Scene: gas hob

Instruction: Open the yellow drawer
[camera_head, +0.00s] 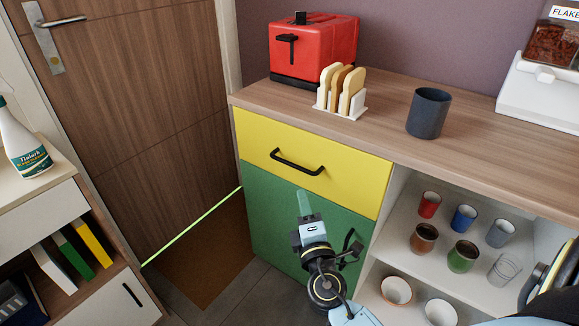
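The yellow drawer (345,175) is at the top of the wooden cabinet, under the countertop, and its front looks flush and shut. Its black bar handle (297,162) runs across the front, a little left of the middle. My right gripper (305,198) is in front of the green panel, below the drawer handle, with its fingers pointing up toward it. It looks apart from the handle. I see the fingers as one narrow shape, so their opening does not show. My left gripper is out of view.
The green panel (272,215) is below the drawer. Open shelves with several cups, such as a red cup (430,204), are at right. A toaster (312,50), toast rack (340,95) and dark mug (428,112) stand on the countertop (385,132). A low cabinet (42,215) is at left.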

